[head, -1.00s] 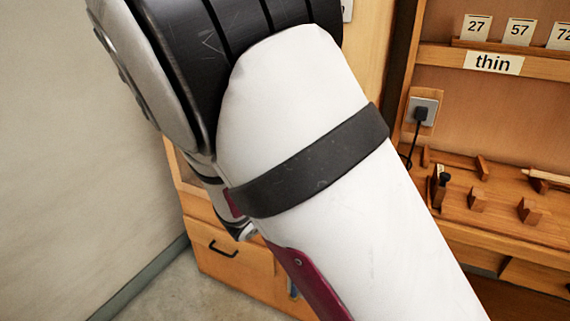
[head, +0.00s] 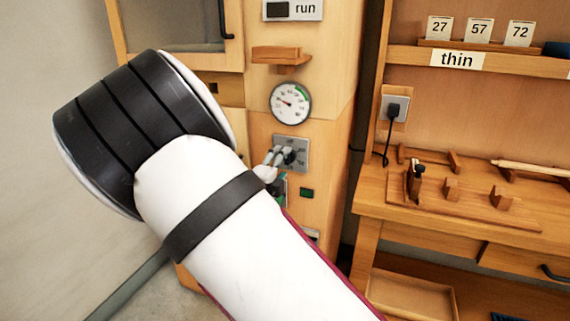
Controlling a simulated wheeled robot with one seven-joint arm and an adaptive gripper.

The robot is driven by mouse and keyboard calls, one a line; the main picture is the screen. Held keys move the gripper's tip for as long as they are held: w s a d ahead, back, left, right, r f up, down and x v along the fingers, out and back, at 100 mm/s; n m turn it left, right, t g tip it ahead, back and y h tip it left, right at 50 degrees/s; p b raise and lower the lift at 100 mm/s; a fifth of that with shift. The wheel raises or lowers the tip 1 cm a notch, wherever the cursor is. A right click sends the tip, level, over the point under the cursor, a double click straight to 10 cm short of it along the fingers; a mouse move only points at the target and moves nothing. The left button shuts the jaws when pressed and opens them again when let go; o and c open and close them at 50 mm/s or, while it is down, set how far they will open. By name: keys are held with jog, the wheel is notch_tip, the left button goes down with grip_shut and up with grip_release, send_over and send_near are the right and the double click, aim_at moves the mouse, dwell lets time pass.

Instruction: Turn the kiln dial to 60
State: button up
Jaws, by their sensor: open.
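The kiln dial is a dark knob (head: 289,154) on a grey square plate (head: 302,143) with small marks around it. It is on the kiln's wooden front panel (head: 325,120), below a round white gauge (head: 290,103) with a green band. My gripper (head: 276,156) is at the dial, its pale fingertips open and overlapping the knob's left side. I cannot tell whether they touch it. My white forearm hides the rest of the gripper from below. The dial's numbers and its pointer are too small to read.
A small wooden shelf (head: 281,56) juts out above the gauge, under a "run" sign (head: 305,9). At right, a workbench (head: 470,215) holds wooden racks, below a shelf labelled "thin" (head: 457,59).

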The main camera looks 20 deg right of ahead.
aim_at(286, 159)
jog(key=shift+b+x, duration=0.3)
jog(key=shift+x, duration=1.5)
jog(key=c, duration=1.2)
jog(key=shift+o, duration=0.2)
